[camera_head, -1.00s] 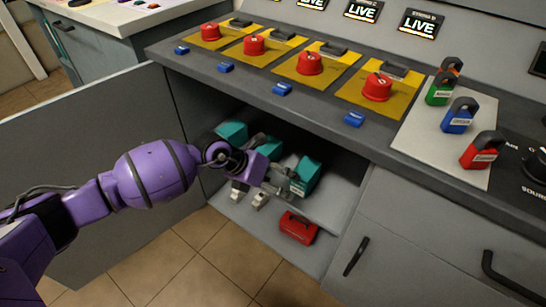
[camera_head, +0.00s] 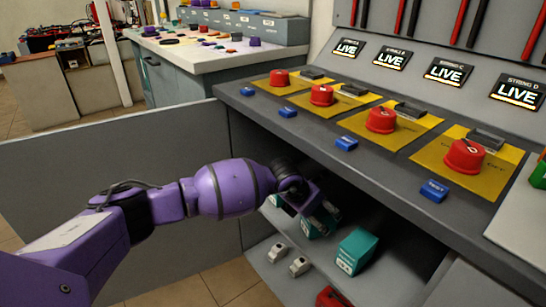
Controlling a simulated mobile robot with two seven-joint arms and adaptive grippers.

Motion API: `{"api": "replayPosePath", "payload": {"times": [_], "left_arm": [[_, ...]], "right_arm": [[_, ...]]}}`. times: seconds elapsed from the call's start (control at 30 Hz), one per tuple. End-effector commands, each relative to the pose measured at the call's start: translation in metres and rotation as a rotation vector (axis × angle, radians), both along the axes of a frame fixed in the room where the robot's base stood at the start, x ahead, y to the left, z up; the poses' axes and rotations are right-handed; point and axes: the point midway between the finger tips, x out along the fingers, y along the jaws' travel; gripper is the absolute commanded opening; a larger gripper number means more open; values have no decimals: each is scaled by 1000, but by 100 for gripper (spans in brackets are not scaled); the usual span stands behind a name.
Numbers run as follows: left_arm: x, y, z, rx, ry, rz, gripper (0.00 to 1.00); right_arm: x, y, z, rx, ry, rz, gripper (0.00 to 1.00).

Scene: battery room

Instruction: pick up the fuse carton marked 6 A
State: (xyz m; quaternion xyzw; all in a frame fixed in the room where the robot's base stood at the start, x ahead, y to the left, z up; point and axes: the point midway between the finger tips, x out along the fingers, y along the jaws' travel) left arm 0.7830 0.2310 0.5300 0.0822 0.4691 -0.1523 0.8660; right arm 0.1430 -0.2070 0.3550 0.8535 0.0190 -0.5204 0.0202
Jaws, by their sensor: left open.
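Several teal fuse cartons stand on the shelf inside the open cabinet under the counter. The right carton (camera_head: 357,250) is in plain view, with small print on its face that I cannot read. The middle carton (camera_head: 319,226) is partly covered by my left gripper (camera_head: 324,213). The left carton (camera_head: 275,200) shows only in part behind my arm. I cannot tell which one is marked 6 A. My left gripper is open, at the middle carton's upper part; whether it touches is unclear. My right gripper is not in view.
Two small white items (camera_head: 299,266) and a red item (camera_head: 333,298) lie low at the cabinet's front. The counter edge (camera_head: 340,160) overhangs the shelf, with red knobs (camera_head: 380,120) on top. The open grey door (camera_head: 120,170) stands left, behind my arm.

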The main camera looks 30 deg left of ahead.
Motion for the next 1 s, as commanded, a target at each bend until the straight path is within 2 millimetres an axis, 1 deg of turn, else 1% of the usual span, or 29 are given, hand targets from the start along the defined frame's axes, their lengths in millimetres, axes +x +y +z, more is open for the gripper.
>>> {"api": "replayPosePath", "payload": {"times": [0.03,0.1,0.3,0.7,0.73,1.0], "left_arm": [[-1,-5,-17,-1,17,-2,71],[2,-5,-18,1,14,-1,71],[5,-4,-11,1,5,-1,72],[6,-2,-9,3,1,-1,19],[7,-3,-8,2,-3,-1,17],[7,-2,-6,3,-3,-1,17]], "right_arm": [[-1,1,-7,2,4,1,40],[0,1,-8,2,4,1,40],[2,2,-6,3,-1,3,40],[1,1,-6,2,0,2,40],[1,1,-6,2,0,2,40],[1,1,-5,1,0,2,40]]}}
